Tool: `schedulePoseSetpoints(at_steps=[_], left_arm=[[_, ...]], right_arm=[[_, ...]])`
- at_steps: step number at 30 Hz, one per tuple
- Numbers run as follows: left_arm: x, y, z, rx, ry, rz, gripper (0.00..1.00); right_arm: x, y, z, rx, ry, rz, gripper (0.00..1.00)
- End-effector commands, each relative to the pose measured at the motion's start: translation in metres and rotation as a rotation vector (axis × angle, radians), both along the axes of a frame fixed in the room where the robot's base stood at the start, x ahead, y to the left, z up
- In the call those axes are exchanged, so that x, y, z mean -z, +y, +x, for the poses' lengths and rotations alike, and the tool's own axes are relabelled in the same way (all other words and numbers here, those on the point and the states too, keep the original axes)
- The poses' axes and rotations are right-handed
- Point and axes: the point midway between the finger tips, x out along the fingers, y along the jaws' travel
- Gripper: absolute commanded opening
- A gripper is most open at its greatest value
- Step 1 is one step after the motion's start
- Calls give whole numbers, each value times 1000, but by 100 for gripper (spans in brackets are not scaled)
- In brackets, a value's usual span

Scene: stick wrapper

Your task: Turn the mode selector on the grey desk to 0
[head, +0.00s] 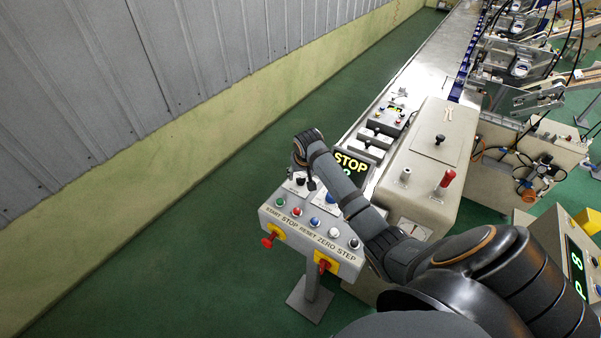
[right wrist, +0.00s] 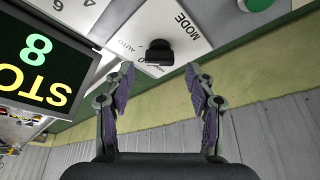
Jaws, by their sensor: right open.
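The mode selector (right wrist: 160,52) is a black knob on a light plate marked MODE and AUTO in the right wrist view; part of the lettering is hidden. In the head view the selector (head: 300,181) is a small dark knob at the upper left of the grey desk (head: 317,240). My right gripper (right wrist: 160,75) is open, with its two purple-padded fingers to either side of the knob's line and their tips just short of it. No contact shows. In the head view my right gripper (head: 309,180) is over the desk's upper left, mostly hidden by my wrist. My left gripper is not in view.
A screen (head: 350,164) reading STOP and 8 stands close beside the selector; it fills the left of the right wrist view (right wrist: 40,65). Green floor lies to the left.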

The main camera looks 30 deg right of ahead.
Motion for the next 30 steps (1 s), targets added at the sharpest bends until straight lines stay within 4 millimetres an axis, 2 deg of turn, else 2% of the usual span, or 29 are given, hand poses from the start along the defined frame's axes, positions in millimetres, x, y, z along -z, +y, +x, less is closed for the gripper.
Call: schedulePoseSetpoints(at_steps=[6, 14, 25, 26, 30], left_arm=[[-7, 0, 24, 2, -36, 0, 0], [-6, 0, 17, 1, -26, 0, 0], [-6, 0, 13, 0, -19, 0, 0], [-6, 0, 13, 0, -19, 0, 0], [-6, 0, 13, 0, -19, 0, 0]], right_arm=[[18, -3, 7, 0, 0, -1, 56], [19, -3, 7, -1, -1, -1, 54], [19, -3, 7, 0, -1, 0, 4], [19, -3, 7, 0, -1, 0, 1], [19, -3, 7, -6, -1, -1, 1]])
